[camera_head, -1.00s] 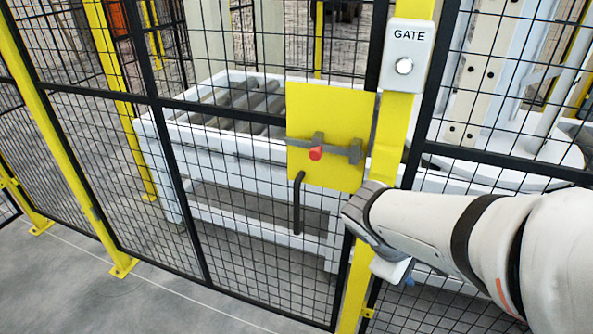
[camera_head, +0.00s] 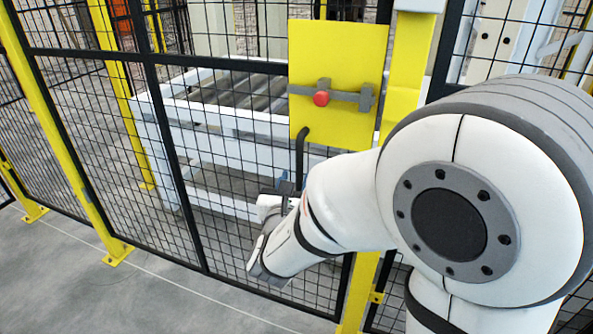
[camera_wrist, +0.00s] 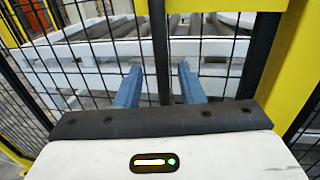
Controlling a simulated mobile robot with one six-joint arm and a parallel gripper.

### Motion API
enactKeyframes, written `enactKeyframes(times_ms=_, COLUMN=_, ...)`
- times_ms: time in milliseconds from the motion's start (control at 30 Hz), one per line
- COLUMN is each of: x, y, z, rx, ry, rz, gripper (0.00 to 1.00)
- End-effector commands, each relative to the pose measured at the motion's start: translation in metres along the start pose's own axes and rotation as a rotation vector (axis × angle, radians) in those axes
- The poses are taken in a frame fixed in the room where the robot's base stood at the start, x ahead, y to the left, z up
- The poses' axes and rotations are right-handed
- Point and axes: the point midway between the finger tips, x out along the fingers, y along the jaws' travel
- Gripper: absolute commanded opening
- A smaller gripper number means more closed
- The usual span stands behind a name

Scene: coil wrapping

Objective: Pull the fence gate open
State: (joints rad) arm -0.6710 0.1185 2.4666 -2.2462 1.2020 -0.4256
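The fence gate is a black mesh panel (camera_head: 225,232) standing in line with the yellow post (camera_head: 405,65). It carries a yellow plate (camera_head: 336,50) with a grey sliding bolt and a red knob (camera_head: 321,98). A black bar handle (camera_head: 300,150) hangs below the plate; its lower part is hidden by my gripper (camera_head: 284,193) in the head view. In the wrist view my gripper (camera_wrist: 160,85) has its two blue fingers apart, one on each side of the dark vertical handle (camera_wrist: 158,45). Gaps show between fingers and handle.
Behind the mesh stands a white-framed roller conveyor (camera_head: 215,115). Yellow fence posts (camera_head: 60,140) and more mesh run to the left. The grey floor (camera_head: 120,295) in front of the gate is clear.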

Motion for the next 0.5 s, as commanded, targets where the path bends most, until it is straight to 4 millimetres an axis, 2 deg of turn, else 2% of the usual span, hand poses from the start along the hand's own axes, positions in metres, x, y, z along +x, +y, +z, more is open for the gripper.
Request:
enactKeyframes(times_ms=33, x=0.01, y=-0.002, z=-0.001, rx=0.0, ry=0.001, rz=-0.005, gripper=0.35)
enactKeyframes(times_ms=233, x=0.041, y=-0.002, z=-0.001, rx=0.001, ry=0.001, rz=-0.006, gripper=0.35)
enactKeyframes(times_ms=500, x=0.057, y=-0.002, z=-0.001, rx=0.001, ry=0.002, rz=-0.004, gripper=0.35)
